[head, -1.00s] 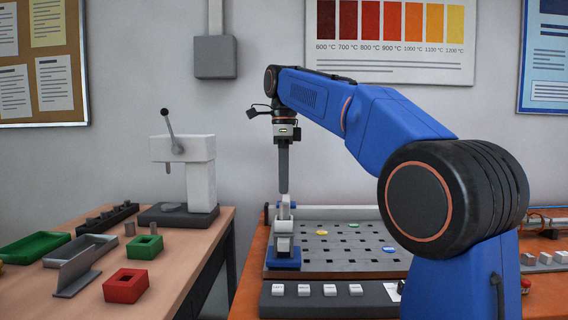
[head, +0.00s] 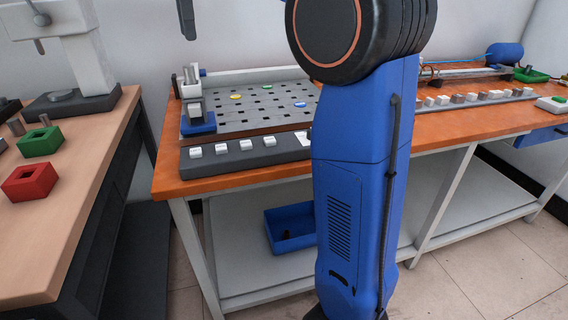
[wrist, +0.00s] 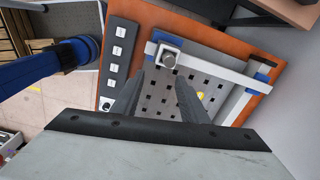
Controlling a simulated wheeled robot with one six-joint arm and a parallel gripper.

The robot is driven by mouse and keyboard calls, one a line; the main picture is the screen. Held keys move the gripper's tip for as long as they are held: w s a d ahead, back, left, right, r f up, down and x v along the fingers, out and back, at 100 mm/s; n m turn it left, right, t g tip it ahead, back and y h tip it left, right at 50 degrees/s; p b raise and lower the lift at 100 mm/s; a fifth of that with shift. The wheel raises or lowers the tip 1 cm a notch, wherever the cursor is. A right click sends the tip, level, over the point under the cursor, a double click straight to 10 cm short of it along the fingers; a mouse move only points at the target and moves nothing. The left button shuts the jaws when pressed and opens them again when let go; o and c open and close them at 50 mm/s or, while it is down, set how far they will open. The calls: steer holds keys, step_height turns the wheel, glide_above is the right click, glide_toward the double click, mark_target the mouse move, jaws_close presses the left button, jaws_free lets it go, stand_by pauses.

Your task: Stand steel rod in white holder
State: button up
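The steel rod (wrist: 168,59) shows its round grey end in the wrist view, inside a square white holder (wrist: 160,50). In the head view the rod (head: 190,73) stands upright at the top of the white holder (head: 194,108), which is on a blue base at the left end of the perforated plate. My gripper (wrist: 160,76) is open, its two dark fingers apart with nothing seen between them. In the head view only a finger end (head: 187,20) shows, above the rod with a gap. How deep the rod sits is hidden.
The orange bench (head: 250,182) carries the perforated plate (head: 232,122) and a dark strip with white blocks (head: 245,151). Red (head: 30,180) and green (head: 40,142) square holders stand on the left bench. A blue bin (head: 290,240) is on the lower shelf.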

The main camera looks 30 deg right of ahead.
steer(key=s+d+f+n+t, duration=0.2)
steer(key=s+f+n, duration=0.7)
steer(key=s+f, duration=0.6)
steer(key=s+d+f+n+t, duration=0.2)
steer(key=s+d+f+n, duration=0.2)
steer(key=s+f+n, duration=0.6)
steer(key=s+f, duration=0.6)
steer(key=f, duration=0.5)
steer(key=shift+f+n, duration=0.3)
steer(key=shift+d, duration=0.15)
